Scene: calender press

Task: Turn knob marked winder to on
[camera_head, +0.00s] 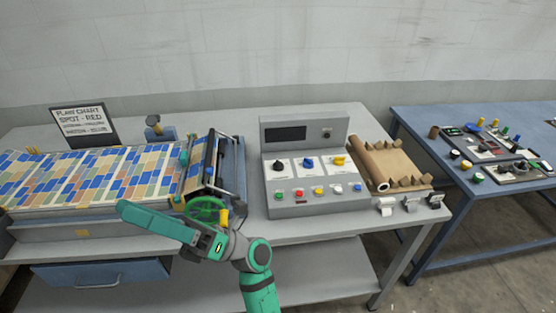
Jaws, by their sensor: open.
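The winder knob is one of three on the sloped face of a grey control box (306,196) standing on the grey bench. From left to right they are a black knob (278,165), a blue knob (308,162) and a yellow knob (339,160). Each sits on a white label plate too small to read, so I cannot tell which is marked winder or how it is set. My green and grey gripper (150,219) is at the left of the box, in front of the press, apart from the knobs. It is open and holds nothing visible; its fingertips are hard to make out.
Several coloured buttons (318,191) line the box below the knobs. The press with its green handwheel (205,209) and patterned sheet (95,176) fills the left. Brown rolled material (386,160) lies right of the box. A blue table (470,118) with small parts stands far right.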

